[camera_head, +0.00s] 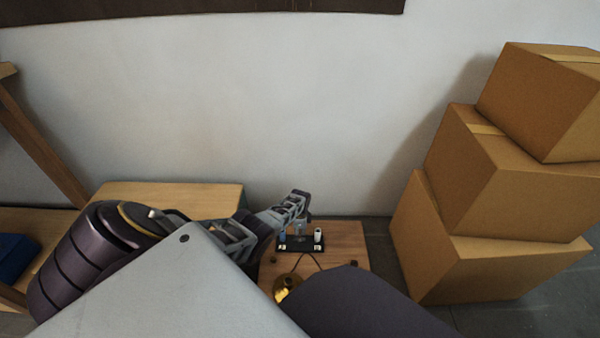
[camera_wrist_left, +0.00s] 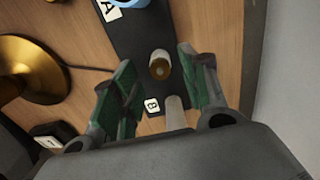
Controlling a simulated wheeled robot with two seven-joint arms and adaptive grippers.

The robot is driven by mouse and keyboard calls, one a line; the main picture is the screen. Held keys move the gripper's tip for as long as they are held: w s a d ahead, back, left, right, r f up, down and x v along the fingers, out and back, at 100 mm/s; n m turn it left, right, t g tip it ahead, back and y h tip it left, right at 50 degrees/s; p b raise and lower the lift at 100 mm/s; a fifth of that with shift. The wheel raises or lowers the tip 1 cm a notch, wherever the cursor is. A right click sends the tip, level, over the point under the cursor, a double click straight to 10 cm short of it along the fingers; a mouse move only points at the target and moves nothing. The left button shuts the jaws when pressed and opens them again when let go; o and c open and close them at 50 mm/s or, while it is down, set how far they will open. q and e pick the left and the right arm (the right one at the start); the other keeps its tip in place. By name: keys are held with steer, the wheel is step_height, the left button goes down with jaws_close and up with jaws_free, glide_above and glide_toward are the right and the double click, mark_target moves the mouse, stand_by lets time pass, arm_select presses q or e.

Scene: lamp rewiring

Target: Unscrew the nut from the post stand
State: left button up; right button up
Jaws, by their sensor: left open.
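A dark post stand (camera_wrist_left: 130,40) lies on a small wooden table; it also shows in the head view (camera_head: 301,250). In the left wrist view a short upright post (camera_wrist_left: 160,65) with a pale round top and brassy side stands on its middle. I cannot clearly tell the nut apart from this post. My left gripper (camera_wrist_left: 157,58) is open, its green-padded fingers on either side of the post with gaps visible. In the head view my left gripper (camera_head: 300,208) is above the stand. My right gripper is not in view.
A blue part (camera_wrist_left: 128,3) sits by label A and a pale post (camera_wrist_left: 175,113) by label B. A brass lamp base (camera_wrist_left: 32,70) with a dark cord is beside the stand. Cardboard boxes (camera_head: 480,220) are stacked at right; a wall (camera_head: 270,110) rises behind.

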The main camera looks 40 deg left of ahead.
arm_select(q)
steer(key=shift+f+b, duration=0.35)
steer(key=shift+f, duration=0.25)
jaws_close()
stand_by(0.3)
steer(key=shift+n, duration=1.8)
steer(key=shift+n+p, duration=0.3)
steer(key=shift+n, duration=1.7)
